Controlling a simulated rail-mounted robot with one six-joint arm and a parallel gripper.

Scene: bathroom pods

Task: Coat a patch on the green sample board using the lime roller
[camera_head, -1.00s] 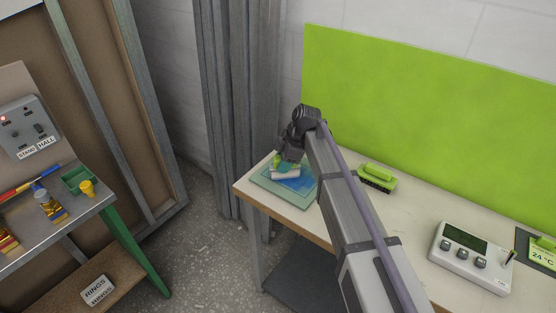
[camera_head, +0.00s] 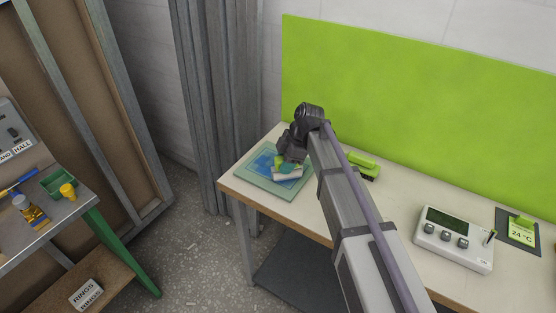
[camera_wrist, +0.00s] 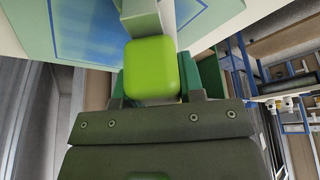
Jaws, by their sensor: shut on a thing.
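The pale green sample board (camera_head: 247,178) lies flat on the workbench near its left end, with a blue patch (camera_head: 263,158) on it. The lime roller has a white cylinder (camera_head: 288,174), over the right part of the board. My gripper (camera_head: 285,160) is shut on the roller's lime handle; the handle (camera_wrist: 151,68) fills the space between the green fingers in the wrist view. The board (camera_wrist: 28,22) and its streaky blue patch (camera_wrist: 88,28) also show there. The head view does not clearly show whether the cylinder touches the board; part of the patch is hidden.
A lime brush (camera_head: 361,162) lies right of the board, partly behind my arm. A white device with knobs (camera_head: 453,238) and a temperature card (camera_head: 521,232) stand farther right. A lime panel (camera_head: 420,100) backs the bench. A metal side table (camera_head: 62,212) is at left.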

